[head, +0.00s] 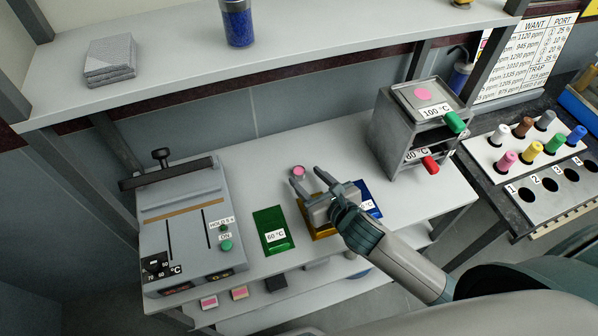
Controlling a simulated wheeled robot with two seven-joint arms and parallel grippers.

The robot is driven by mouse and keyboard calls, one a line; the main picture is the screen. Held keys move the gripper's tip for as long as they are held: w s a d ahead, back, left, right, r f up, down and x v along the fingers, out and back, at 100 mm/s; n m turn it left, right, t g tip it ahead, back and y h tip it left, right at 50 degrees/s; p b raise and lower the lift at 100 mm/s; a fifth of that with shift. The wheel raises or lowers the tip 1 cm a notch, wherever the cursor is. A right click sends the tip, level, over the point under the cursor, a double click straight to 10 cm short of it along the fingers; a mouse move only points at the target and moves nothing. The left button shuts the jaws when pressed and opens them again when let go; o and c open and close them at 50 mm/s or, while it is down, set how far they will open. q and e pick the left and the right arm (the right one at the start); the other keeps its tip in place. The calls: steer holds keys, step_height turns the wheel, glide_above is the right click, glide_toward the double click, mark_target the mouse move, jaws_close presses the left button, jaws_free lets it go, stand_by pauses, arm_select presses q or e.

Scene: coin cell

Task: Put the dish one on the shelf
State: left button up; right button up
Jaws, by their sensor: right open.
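A small round dish with a pink top (298,171) stands on the grey bench top (275,135), just beyond my right gripper. My right gripper (306,179) is open, its two fingers pointing at the dish; I cannot tell whether they touch it. Nothing shows held between them. A pink disc (423,94) lies on top of the grey rack (394,135), on the tray marked 100 °C. A long pale shelf (180,65) runs above the bench at the back. Which one the task calls the shelf is not marked. My left gripper is out of view.
A grey heat sealer-like machine (183,240) stands at the left. A green 60 °C mat (272,231) and partly hidden yellow (322,234) and blue (370,196) ones lie near the front edge. Grey sheets (110,58) and a blue jar (238,22) stand on the shelf. Coloured vials stand at the right.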

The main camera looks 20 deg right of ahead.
mark_target(300, 173)
steer(key=x, duration=0.1)
steer(key=p+x, duration=0.1)
steer(key=x, duration=0.1)
steer(key=shift+w+a+r+p, duration=0.15)
steer(key=shift+w+a+p, duration=0.05)
steer(key=shift+w+p, duration=0.2)
steer(key=shift+w+a+f, duration=0.15)
steer(key=shift+w+f, duration=0.2)
steer(key=shift+w, duration=0.2)
steer(key=c, duration=1.1)
